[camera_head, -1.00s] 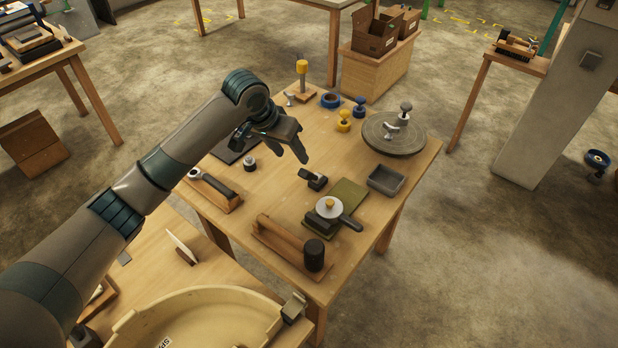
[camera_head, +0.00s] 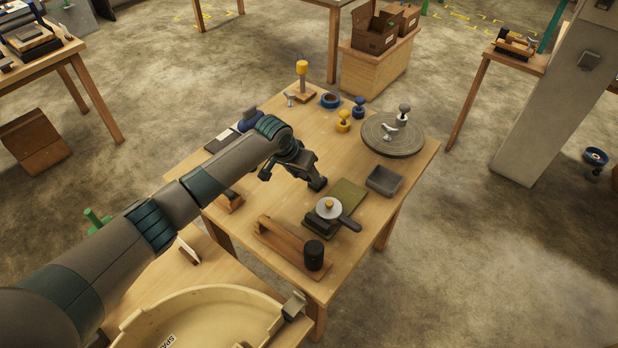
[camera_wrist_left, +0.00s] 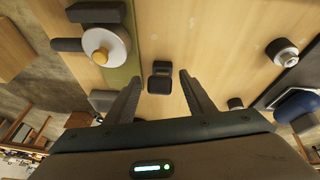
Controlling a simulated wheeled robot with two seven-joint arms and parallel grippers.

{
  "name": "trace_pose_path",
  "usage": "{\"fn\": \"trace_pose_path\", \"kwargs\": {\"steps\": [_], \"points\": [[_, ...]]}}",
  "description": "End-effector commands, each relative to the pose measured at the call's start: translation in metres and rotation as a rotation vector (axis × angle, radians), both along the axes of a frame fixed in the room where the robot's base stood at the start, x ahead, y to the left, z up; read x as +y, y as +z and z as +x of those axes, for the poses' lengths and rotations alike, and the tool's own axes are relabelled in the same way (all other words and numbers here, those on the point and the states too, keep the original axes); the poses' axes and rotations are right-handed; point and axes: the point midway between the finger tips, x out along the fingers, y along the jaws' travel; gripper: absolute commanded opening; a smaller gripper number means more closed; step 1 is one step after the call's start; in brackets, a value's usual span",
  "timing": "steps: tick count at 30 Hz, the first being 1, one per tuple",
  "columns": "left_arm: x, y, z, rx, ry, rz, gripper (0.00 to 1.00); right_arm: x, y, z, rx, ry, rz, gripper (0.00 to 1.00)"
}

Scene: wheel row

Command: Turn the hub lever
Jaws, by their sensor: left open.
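A grey disc with a yellow hub (camera_head: 329,207) sits on a dark block on an olive mat (camera_head: 349,194). A black lever (camera_head: 350,224) sticks out from it to the lower right. The disc (camera_wrist_left: 104,45) and its lever (camera_wrist_left: 67,45) also show in the left wrist view, left of my fingers. My left gripper (camera_head: 292,180) is open and points down over the table, left of the mat. In the left wrist view a small dark block (camera_wrist_left: 160,78) lies between the open fingertips (camera_wrist_left: 161,80), apparently not gripped. In the head view the gripper partly hides this block. My right gripper is out of view.
A wooden stand with a black cylinder (camera_head: 314,254) is at the table's near edge. A grey tray (camera_head: 385,181) and a round grey turntable (camera_head: 393,140) are to the right. A large beige basin (camera_head: 200,305) is in front.

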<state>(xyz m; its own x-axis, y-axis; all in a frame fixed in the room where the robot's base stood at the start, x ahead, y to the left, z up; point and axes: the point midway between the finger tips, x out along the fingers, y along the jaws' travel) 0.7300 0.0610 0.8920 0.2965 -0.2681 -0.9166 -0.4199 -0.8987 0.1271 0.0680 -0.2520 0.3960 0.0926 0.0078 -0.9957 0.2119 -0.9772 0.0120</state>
Motion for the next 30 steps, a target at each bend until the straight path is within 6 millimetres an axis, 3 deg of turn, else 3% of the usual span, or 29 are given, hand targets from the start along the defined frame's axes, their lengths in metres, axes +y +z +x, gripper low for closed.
{"fn": "trace_pose_path", "kwargs": {"steps": [10, 24, 30], "points": [[-0.010, -0.034, 0.011, 0.001, 0.000, 0.001, 0.49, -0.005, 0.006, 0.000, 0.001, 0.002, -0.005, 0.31], [-0.011, -0.040, 0.013, -0.001, -0.001, 0.001, 0.49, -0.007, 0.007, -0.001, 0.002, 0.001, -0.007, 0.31], [-0.011, -0.040, 0.013, -0.001, -0.001, 0.001, 0.01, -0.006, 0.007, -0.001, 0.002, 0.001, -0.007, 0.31]]}}
